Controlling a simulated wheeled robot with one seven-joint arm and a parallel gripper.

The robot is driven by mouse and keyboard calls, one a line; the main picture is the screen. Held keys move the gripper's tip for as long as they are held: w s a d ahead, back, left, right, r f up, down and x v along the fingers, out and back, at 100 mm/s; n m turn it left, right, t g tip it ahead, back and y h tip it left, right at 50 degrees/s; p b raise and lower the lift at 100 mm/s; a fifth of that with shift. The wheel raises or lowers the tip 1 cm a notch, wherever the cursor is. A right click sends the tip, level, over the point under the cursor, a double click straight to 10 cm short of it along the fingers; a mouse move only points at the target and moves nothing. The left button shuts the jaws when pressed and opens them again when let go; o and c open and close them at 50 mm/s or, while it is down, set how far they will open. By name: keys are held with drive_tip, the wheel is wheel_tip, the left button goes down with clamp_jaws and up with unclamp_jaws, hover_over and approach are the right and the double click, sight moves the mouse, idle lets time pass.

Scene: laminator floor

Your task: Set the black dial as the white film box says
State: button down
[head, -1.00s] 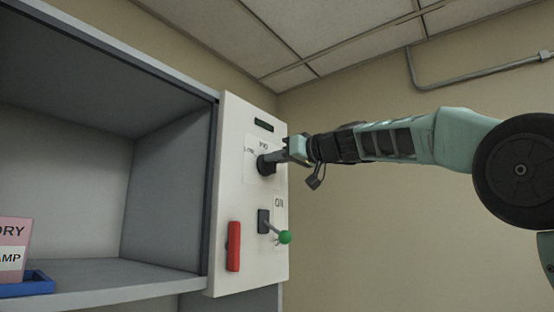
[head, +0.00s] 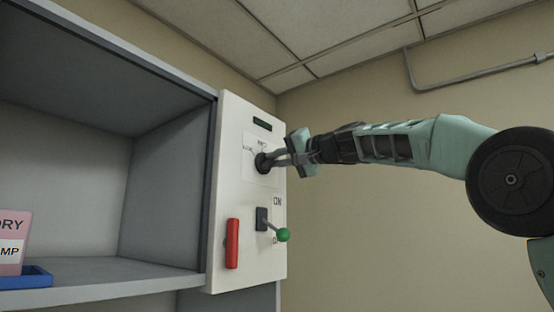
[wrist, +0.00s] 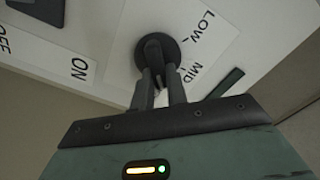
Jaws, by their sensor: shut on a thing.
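The black dial (head: 263,162) sits on a white label on the upper part of the white panel (head: 226,190). My gripper (head: 276,159) is shut on the dial's raised grip. In the wrist view both fingers of my gripper (wrist: 160,88) close around the grip of the dial (wrist: 157,50). The label around it reads LOW and MID in the wrist view; any third mark is hidden. The dial's pointer is too hidden to read with certainty. The white film box cannot be made out in these frames.
A lever with a green knob (head: 282,234) juts out below the dial, near an ON label. A red handle (head: 232,243) is at the panel's lower left. A pink box (head: 12,232) stands in a blue tray (head: 38,277) on the shelf at left.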

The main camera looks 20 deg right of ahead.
drive_tip(key=shift+d+m, duration=0.15)
drive_tip(key=shift+m, duration=0.95)
drive_tip(key=shift+f, duration=0.1)
drive_tip(key=c, duration=1.4)
unclamp_jaws()
drive_tip(key=shift+w, duration=0.1)
drive_tip(key=shift+s+d+f, duration=0.1)
drive_tip(key=shift+s+d, duration=0.05)
drive_tip(key=shift+s, duration=0.1)
drive_tip(key=b+v, duration=0.8)
drive_tip(key=v, duration=0.9)
